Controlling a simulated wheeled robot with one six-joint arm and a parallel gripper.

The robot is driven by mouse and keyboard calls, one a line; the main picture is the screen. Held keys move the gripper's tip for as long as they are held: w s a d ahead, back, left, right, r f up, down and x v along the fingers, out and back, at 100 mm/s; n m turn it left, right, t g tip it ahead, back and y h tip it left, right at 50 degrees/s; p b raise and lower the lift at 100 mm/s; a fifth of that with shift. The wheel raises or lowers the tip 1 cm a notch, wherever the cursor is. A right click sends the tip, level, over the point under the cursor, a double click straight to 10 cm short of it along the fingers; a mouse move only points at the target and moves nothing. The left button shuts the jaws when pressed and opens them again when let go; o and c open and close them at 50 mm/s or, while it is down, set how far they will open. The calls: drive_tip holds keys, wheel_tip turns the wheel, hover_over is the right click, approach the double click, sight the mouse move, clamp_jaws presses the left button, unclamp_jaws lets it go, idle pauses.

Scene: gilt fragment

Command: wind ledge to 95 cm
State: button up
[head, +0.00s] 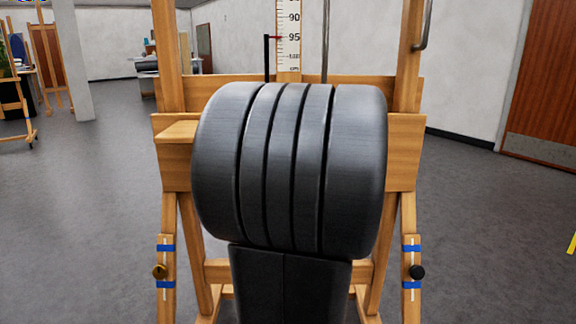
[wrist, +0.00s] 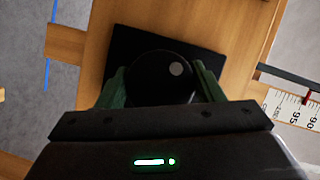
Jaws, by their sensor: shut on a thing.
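The wooden easel's ledge (head: 404,150) runs across behind my arm, and its middle is hidden. A white height scale (head: 288,55) stands upright above it, with marks for 90, 95 and 100. A black pointer (head: 267,55) rises at its left, and its red tip lies level with the 95 mark. In the wrist view, my gripper (wrist: 162,84) has its green fingers on both sides of a round black knob (wrist: 150,78) and is shut on it. The knob sits in front of a dark plate (wrist: 125,40) on the wood. In the head view my arm hides the gripper and knob.
Other easels (head: 50,60) stand at the back left. A wooden door (head: 543,85) is at right. Grey floor is clear on both sides.

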drive_tip(key=o, duration=1)
drive_tip(key=p+v, duration=0.2)
drive_tip(key=v, duration=1.1)
drive_tip(key=shift+s+d, duration=0.2)
drive_tip(key=shift+s, duration=0.15)
drive_tip(key=b+x, duration=0.2)
drive_tip(key=x, duration=1.1)
drive_tip(key=shift+w+a, duration=0.2)
drive_tip(key=shift+w, duration=0.15)
